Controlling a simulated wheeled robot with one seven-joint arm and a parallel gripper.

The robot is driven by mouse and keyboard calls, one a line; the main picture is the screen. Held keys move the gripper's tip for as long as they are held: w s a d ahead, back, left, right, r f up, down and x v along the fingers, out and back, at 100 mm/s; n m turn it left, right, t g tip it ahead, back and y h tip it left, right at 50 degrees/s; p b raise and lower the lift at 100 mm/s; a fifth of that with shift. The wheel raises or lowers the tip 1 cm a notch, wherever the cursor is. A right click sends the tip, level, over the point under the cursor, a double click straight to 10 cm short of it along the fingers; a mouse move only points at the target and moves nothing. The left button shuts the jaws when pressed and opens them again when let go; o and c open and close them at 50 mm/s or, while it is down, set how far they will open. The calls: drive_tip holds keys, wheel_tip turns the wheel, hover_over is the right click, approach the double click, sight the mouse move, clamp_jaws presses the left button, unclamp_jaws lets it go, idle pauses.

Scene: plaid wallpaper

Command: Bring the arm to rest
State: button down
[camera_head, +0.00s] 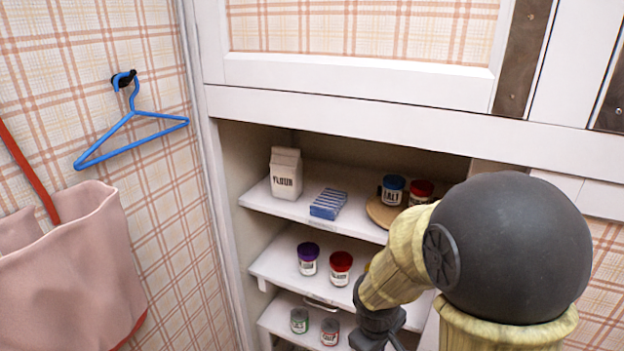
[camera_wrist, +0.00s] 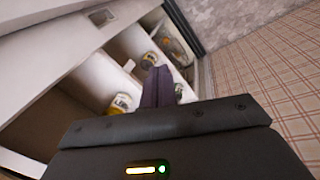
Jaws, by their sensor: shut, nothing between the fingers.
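My arm rises at the right of the head view, with its large dark joint and yellowish links in front of the shelf unit. The end of the arm points down and runs out at the bottom edge, so the fingertips do not show there. In the wrist view my gripper (camera_wrist: 158,85) shows as dark purplish fingers held together, with nothing between them. It points toward the open shelves, where yellow-labelled jars (camera_wrist: 122,103) are beyond it. I cannot tell the exact gap to the shelves.
Open shelves (camera_head: 325,204) hold a flour carton (camera_head: 286,173), a blue box (camera_head: 328,203), a blue-lidded jar (camera_head: 393,189), a purple-lidded jar (camera_head: 308,258) and a red-lidded jar (camera_head: 340,268). A blue hanger (camera_head: 131,125) and pink bag (camera_head: 75,265) hang at left.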

drive_tip(key=s+d+r+m+y+p, duration=0.1)
drive_tip(key=s+d+r+m, duration=0.1)
drive_tip(key=s+r+m, duration=0.3)
drive_tip(key=shift+s+r+m+y+p, duration=0.3)
drive_tip(key=shift+m+y+p, duration=0.1)
drive_tip(key=shift+m, duration=1)
